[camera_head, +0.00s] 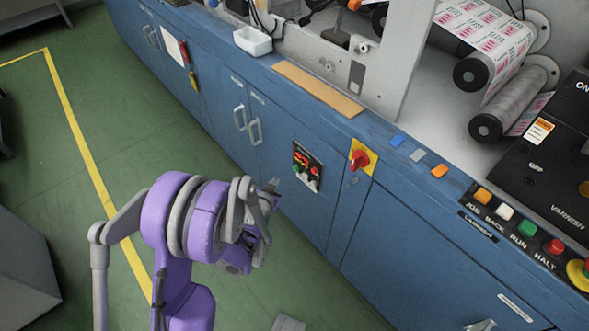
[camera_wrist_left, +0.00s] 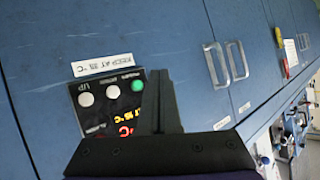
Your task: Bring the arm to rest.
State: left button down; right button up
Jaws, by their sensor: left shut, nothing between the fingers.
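My left arm is purple and grey and comes in from the left in the head view. Its left gripper (camera_head: 272,188) is in front of the blue cabinet, close to a small black control panel (camera_head: 307,167); whether they touch cannot be told. In the left wrist view the dark fingers of the left gripper (camera_wrist_left: 160,75) are together with nothing between them. They cover part of the control panel (camera_wrist_left: 98,110), which shows white and green buttons and lit digits. A label (camera_wrist_left: 101,65) with a temperature sits beside the panel. My right gripper is not seen.
The blue cabinet (camera_head: 400,230) carries a red rotary switch (camera_head: 360,158) on a yellow plate and door handles (camera_head: 254,132). A white tray (camera_head: 253,41) stands on top. Coloured buttons (camera_head: 505,211) line the right edge. Green floor (camera_head: 105,115) is free at the left.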

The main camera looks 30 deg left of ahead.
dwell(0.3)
pick_arm(q)
jog(key=s+d+r+g+h, duration=0.2)
jog(key=s+d+r+g, duration=0.1)
jog(key=s+d+r, duration=0.5)
jog(key=s+d+r+g+h+p, duration=0.15)
jog(key=s+d, duration=0.25)
jog(key=s, duration=0.6)
jog(key=s+d+r+g+b, duration=0.1)
jog(key=s+d+g, duration=0.2)
jog(key=s, duration=0.7)
notch_tip(320, 180, up, 27)
jog(key=w+p, duration=0.1)
jog(key=p, duration=2.3)
jog(key=shift+w+t, duration=0.2)
jog(key=shift+t, duration=0.25)
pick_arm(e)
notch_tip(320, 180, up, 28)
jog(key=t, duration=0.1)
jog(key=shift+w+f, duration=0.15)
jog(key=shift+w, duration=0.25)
pick_arm(q)
jog(key=shift+s+f, duration=0.1)
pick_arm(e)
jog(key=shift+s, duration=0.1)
